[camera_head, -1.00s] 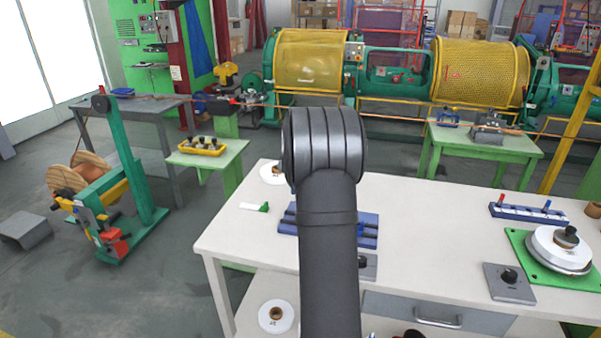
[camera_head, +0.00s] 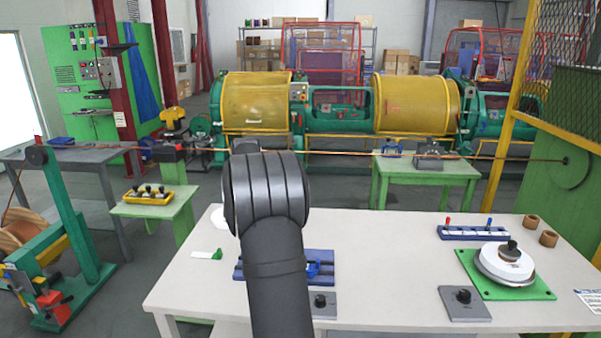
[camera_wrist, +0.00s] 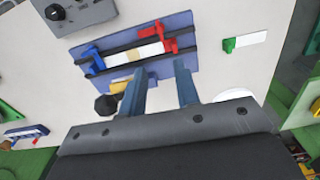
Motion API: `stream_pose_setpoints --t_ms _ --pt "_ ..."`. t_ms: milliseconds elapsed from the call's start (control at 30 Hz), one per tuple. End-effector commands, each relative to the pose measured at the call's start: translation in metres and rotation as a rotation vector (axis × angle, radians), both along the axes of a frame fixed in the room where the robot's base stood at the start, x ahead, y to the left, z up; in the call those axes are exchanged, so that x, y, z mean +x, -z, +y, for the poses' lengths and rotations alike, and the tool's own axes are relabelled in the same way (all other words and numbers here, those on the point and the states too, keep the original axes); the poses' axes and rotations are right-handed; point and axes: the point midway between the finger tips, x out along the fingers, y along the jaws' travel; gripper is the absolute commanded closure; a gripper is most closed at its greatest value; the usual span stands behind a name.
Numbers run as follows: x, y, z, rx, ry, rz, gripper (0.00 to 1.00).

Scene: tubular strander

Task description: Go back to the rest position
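My gripper (camera_wrist: 160,70) shows in the wrist view as two blue-grey fingers held apart, with nothing between them. It is above the white worktable (camera_head: 380,240); in the head view my own arm hides the fingers. Beyond the fingertips in the wrist view lies a blue fixture plate (camera_wrist: 185,22) with dark rails, a blue clamp (camera_wrist: 92,58), a red clamp (camera_wrist: 172,42) and a white strip (camera_wrist: 135,55) between them. In the head view the same plate (camera_head: 325,258) is partly hidden behind my arm. A dark knob shows beside the left finger.
On the worktable are a green plate with a white disc (camera_head: 503,263), a grey block with a black knob (camera_head: 464,299), a blue rack (camera_head: 473,233) and two brown rings. A green-ended white strip (camera_head: 207,254) lies left. The strander (camera_head: 415,105) stands behind; the table's middle right is clear.

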Motion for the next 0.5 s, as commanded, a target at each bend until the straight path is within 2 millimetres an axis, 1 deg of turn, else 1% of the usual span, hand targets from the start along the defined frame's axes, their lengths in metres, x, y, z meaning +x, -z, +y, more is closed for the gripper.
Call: stream_pose_setpoints --t_ms 33,500 --pt "-0.001 0.01 0.0 -0.002 0.0 0.004 0.71" --pt "-0.001 0.104 0.0 -0.002 0.0 0.004 0.71"
